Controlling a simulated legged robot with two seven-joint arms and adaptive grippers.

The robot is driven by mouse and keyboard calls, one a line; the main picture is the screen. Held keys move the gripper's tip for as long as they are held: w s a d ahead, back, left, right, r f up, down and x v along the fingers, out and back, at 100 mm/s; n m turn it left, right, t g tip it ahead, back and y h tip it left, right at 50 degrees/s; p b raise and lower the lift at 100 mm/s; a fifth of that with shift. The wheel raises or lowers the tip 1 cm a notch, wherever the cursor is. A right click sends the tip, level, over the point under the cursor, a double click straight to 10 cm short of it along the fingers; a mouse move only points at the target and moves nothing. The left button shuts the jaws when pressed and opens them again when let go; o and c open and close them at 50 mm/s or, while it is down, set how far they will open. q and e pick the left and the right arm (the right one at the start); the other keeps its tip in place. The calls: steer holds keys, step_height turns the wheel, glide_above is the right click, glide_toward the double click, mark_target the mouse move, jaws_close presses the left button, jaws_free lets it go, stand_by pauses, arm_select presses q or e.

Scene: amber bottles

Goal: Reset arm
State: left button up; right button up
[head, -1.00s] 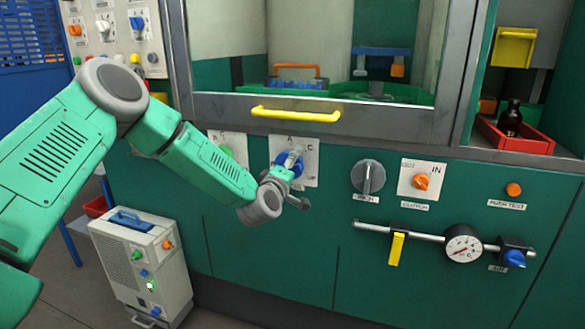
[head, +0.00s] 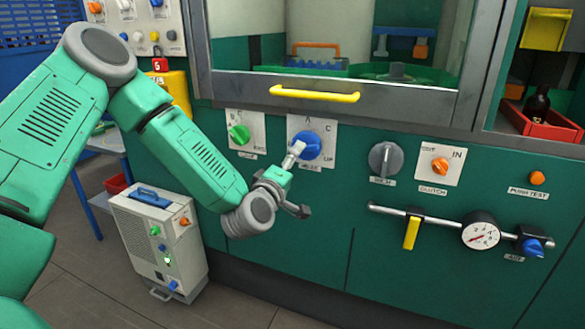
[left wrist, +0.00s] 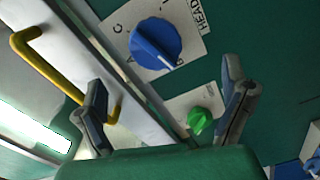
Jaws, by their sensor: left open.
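My left gripper (head: 298,181) is open and empty in front of the green machine panel. One fingertip overlaps the lower left of the blue knob (head: 309,145) in the head view; I cannot tell there whether it touches. In the left wrist view, the gripper (left wrist: 165,88) has its two fingers wide apart. The blue knob (left wrist: 155,43) sits on its white plate beyond the fingers, with nothing clamped between them. A green knob (left wrist: 200,121) shows near the right finger. My right gripper is not in view.
A yellow handle (head: 315,93) juts out above the knobs. A bar with a yellow lever (head: 411,232) and a gauge (head: 480,235) crosses the right panel. A grey box unit (head: 157,243) stands on the floor. A red bin (head: 541,120) holds a dark bottle (head: 537,102).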

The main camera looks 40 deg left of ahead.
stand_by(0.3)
arm_select(q)
steer(key=s+d+f+m+g+h, duration=0.35)
steer(key=s+d+f+m, duration=0.2)
steer(key=s+f, duration=0.4)
steer(key=s+d+f+m+g+h, duration=0.2)
steer(key=s+d+f+m+g, duration=0.4)
steer(key=f, duration=0.7)
steer(key=s+f+m+g, duration=0.3)
steer(key=s+f, duration=0.1)
steer(key=s, duration=0.7)
steer(key=s+f+m+g+y, duration=0.1)
steer(key=s+f+m+g, duration=0.2)
steer(key=s, duration=0.8)
steer(key=shift+d+f+g+p, duration=0.15)
steer(key=shift+f+g+p, duration=0.3)
steer(key=shift+g, duration=0.2)
